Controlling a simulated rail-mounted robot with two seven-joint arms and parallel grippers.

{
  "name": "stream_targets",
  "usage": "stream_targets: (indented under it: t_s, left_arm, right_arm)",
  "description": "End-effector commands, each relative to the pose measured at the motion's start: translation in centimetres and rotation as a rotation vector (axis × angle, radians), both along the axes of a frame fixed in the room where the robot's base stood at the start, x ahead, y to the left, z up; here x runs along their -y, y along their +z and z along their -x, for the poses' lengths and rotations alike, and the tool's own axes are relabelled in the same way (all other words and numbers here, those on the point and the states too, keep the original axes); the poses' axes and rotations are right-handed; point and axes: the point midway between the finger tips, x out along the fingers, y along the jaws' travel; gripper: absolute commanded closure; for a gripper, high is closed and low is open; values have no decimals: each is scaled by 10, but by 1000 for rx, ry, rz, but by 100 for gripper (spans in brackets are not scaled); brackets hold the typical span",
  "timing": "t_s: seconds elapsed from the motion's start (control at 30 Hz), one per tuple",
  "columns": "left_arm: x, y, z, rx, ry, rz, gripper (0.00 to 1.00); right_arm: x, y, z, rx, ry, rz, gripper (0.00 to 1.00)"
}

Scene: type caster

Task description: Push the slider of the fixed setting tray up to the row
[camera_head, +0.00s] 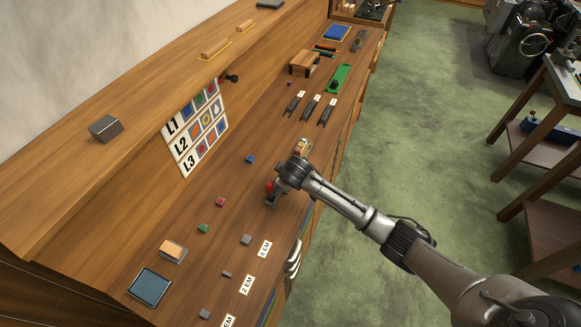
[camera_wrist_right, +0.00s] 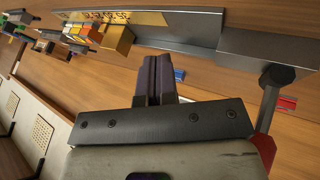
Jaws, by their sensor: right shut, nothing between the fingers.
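The setting tray is a long grey metal channel, seen in the right wrist view (camera_wrist_right: 190,22). A row of yellow, orange and grey type blocks (camera_wrist_right: 115,36) stands at its left end. A grey block (camera_wrist_right: 250,55) with a dark round knob, which looks like the slider, is at its right end, apart from the row. A red-ended lever (camera_wrist_right: 266,145) hangs by it; a red knob (camera_head: 269,186) shows in the head view. My right gripper (camera_wrist_right: 158,62) is shut and empty, between row and block in the picture; contact cannot be told. In the head view my wrist hides most of the tray.
Small blue (camera_head: 249,158), red (camera_head: 221,202), green (camera_head: 204,228) and grey (camera_head: 246,239) cubes lie left of my right arm. A chart (camera_head: 196,128) stands on the left. Bare wood lies between.

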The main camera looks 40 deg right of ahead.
Motion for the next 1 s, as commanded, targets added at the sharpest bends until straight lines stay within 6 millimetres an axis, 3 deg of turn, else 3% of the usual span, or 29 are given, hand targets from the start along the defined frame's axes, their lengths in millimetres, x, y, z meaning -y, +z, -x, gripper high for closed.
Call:
stream_targets:
  t_s: [0.13,0.43,1.0]
  left_arm:
    - [1,-6,0,-1,2,4,57]
    - [0,-7,0,-1,1,1,57]
    - [-3,-7,0,0,-7,-11,57]
  right_arm:
    - [6,-21,-13,-1,-1,0,100]
    - [36,-17,-27,1,-1,2,100]
    - [44,-17,-29,0,-3,1,100]
